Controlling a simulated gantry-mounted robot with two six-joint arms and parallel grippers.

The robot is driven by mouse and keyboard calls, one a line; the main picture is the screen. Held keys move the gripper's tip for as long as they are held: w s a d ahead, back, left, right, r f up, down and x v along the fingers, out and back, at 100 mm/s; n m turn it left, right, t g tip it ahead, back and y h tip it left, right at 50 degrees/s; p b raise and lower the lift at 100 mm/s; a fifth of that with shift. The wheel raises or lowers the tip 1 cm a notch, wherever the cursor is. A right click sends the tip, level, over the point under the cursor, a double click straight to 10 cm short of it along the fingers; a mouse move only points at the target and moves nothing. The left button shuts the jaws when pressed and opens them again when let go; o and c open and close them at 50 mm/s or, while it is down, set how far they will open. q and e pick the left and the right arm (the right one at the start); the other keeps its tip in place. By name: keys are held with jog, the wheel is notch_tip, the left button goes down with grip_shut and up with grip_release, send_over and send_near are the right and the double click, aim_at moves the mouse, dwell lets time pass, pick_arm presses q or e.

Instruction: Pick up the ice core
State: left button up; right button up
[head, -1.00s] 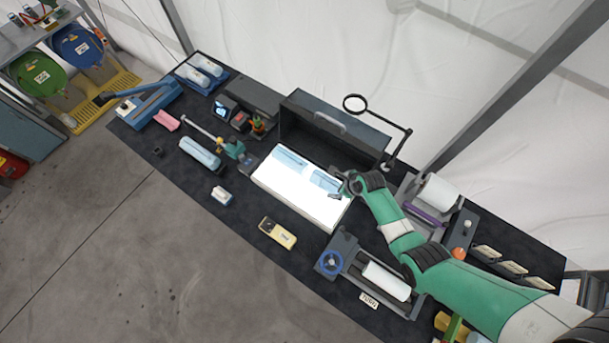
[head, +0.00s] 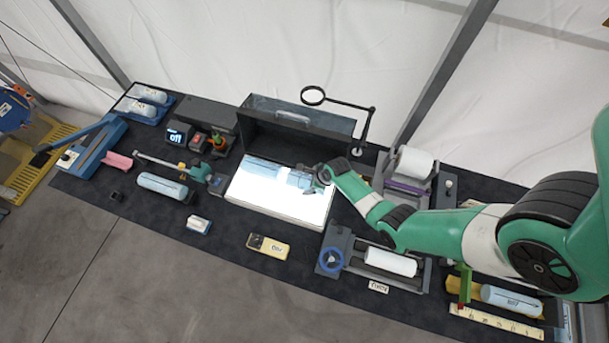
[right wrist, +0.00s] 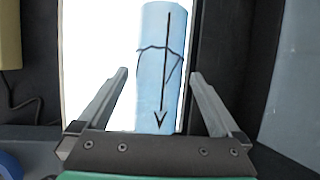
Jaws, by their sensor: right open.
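A pale blue ice core lies on the white lit light box (head: 275,205), in two pieces in the head view. The left piece (head: 262,169) lies clear of my gripper. The right piece is partly covered by my right gripper (head: 312,183). In the right wrist view, an ice core piece (right wrist: 160,65) with a black arrow and a dark crack line lies between the two fingers of my right gripper (right wrist: 160,95). The fingers are open, with a gap on each side of it. My left gripper is not in view.
Other blue cylinders lie on the bench left (head: 162,186), far right (head: 512,299) and in a back-left tray. A magnifier (head: 313,95) stands behind the light box.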

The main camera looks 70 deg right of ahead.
jog(key=shift+w+f, duration=0.2)
jog(key=shift+f, duration=0.4)
jog(key=shift+r, duration=0.2)
grip_shut()
